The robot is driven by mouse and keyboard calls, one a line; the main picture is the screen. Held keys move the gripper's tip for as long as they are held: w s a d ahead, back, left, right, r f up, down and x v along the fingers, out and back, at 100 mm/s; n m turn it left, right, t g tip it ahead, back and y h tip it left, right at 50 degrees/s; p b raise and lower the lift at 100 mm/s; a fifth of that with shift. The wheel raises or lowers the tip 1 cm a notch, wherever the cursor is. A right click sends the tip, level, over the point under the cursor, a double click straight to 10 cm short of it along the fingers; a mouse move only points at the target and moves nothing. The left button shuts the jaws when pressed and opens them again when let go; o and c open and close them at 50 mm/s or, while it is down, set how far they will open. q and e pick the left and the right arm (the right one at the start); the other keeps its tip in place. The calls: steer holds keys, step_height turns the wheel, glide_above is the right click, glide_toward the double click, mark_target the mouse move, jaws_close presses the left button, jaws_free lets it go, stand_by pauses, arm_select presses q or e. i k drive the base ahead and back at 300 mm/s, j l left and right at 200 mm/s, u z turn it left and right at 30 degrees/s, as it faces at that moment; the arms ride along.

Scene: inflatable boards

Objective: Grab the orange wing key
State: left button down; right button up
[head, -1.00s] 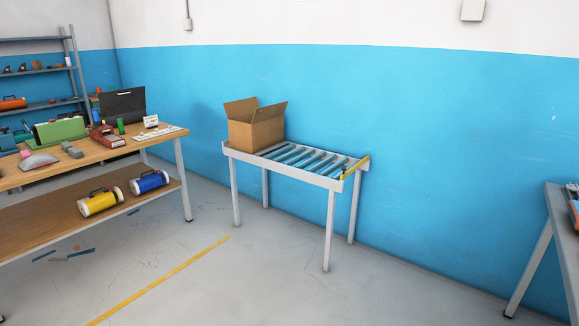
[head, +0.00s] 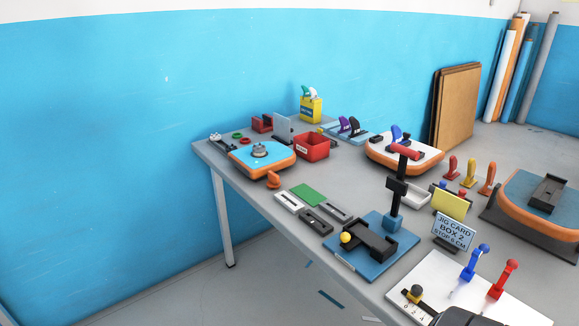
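An orange upright piece (head: 487,178) with a rounded top stands at the right of a row on the grey table (head: 290,240), beside a yellow one (head: 468,173) and a red one (head: 452,168). Another small orange piece (head: 273,180) sits at the table's near left edge, just in front of a blue board with an orange rim (head: 262,153). From here I cannot tell for certain which of the two orange pieces is the wing key.
A jig card sign (head: 454,231), a blue fixture with a black post (head: 372,240) and a white plate with blue and red levers (head: 470,290) crowd the near side. A red bin (head: 311,146) stands farther back. Floor left of the table is clear.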

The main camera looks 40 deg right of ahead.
mark_target(274, 182)
steer(key=i+z, duration=0.4)
steer(key=i+j+z, duration=0.2)
steer(key=i+z, duration=0.2)
steer(key=i+j+z, duration=0.35)
steer(key=i, duration=0.2)
steer(key=i+j+z, duration=0.4)
